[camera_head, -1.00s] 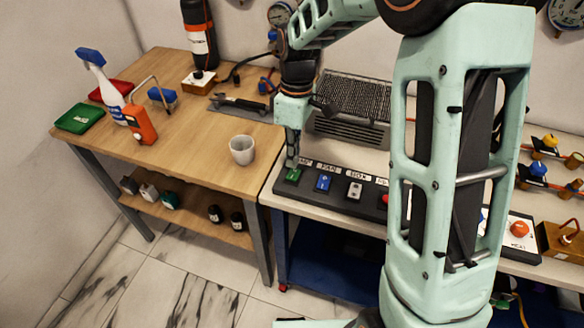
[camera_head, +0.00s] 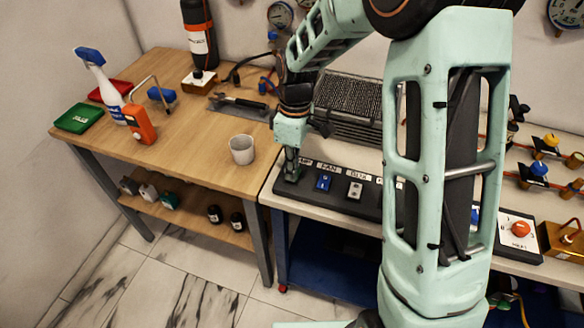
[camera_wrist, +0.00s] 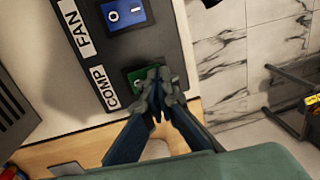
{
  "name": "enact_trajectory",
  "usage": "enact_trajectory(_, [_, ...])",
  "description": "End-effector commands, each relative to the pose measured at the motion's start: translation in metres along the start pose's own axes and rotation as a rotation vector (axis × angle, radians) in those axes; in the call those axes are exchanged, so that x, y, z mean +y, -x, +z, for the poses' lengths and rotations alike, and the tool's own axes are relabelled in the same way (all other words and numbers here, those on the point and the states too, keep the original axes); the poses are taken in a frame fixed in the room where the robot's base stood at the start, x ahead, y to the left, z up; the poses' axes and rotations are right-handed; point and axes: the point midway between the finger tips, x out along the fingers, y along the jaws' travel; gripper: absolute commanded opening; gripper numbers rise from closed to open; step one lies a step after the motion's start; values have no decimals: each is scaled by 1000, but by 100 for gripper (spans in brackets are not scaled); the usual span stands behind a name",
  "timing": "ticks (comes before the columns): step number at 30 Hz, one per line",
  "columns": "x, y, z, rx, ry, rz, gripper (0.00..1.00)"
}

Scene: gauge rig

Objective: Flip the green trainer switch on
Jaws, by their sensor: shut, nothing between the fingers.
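The green switch (camera_wrist: 137,76) sits at the end of a black panel, beside a label reading COMP, in the wrist view. My gripper (camera_wrist: 157,80) is shut and empty, its fingertips over the switch and covering much of it. I cannot tell whether the tips touch the switch or which way its rocker is tilted. In the head view my gripper (camera_head: 291,177) points down at the left end of the black panel (camera_head: 338,201) and hides the green switch.
A blue switch (camera_head: 324,182) marked FAN and a grey switch (camera_head: 355,190) stand to the right on the same panel. A white cup (camera_head: 242,149) stands on the wooden table to the left. A dark ribbed unit (camera_head: 346,112) is behind the panel.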

Motion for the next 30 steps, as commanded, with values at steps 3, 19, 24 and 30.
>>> enact_trajectory(3, [0,0,0,0,0,-2,0])
enact_trajectory(19, [14,6,0,0,-1,-2,0])
enact_trajectory(24, [14,6,0,0,-1,-2,0])
enact_trajectory(30, [12,18,-3,0,0,0,0])
